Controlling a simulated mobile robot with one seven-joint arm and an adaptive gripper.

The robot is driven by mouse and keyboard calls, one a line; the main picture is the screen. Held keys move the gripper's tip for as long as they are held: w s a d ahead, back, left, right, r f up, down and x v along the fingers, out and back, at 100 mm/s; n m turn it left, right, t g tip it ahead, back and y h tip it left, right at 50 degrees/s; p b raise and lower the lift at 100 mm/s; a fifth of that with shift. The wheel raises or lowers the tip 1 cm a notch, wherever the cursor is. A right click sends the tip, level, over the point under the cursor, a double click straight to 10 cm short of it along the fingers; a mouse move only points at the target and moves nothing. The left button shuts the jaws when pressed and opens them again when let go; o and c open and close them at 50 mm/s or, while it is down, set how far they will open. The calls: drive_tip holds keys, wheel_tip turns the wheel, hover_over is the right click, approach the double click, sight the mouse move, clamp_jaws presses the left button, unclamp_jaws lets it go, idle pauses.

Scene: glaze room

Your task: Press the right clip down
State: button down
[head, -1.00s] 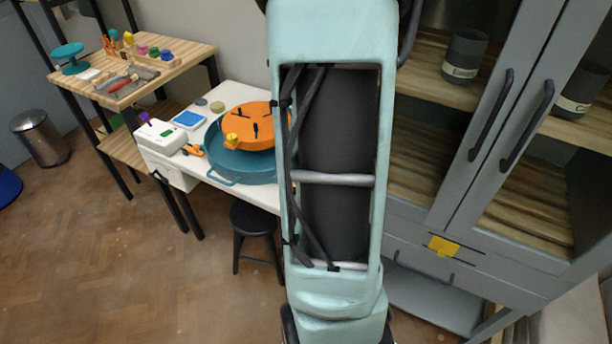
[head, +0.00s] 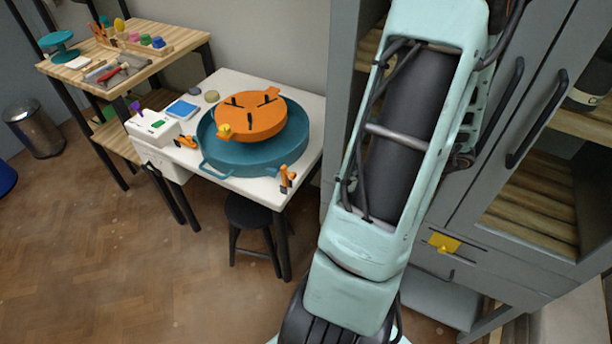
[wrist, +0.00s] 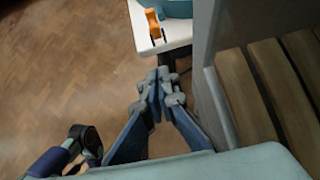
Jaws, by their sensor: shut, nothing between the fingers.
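The right clip (head: 287,178) is small and orange. It stands at the front right corner of the white table (head: 312,150), beside the teal basin (head: 258,168). It also shows in the wrist view (wrist: 154,24), at the top, on the table's corner. A second orange clip (head: 187,142) sits left of the basin. My gripper (wrist: 159,78) is shut and empty in the wrist view. It is apart from the right clip, which appears beyond the fingertips, with floor behind them. My gripper is not visible in the head view.
An orange round piece (head: 250,116) lies in the basin. A grey cabinet (head: 497,190) with wooden shelves stands right of the table, and its side (wrist: 208,70) is close to my gripper. A black stool (head: 250,211) is under the table.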

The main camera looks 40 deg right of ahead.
drive_tip(key=shift+f, duration=0.1)
drive_tip(key=w+r+b+x, duration=0.1)
drive_tip(key=w+r+x, duration=0.1)
drive_tip(key=x, duration=1)
drive_tip(key=shift+w+a+f, duration=0.15)
drive_tip(key=shift+w+a, duration=0.05)
drive_tip(key=shift+a, duration=0.3)
drive_tip(key=shift+w+r+g+p, duration=0.2)
drive_tip(key=shift+r+g+p, duration=0.1)
drive_tip(key=shift+p, duration=0.4)
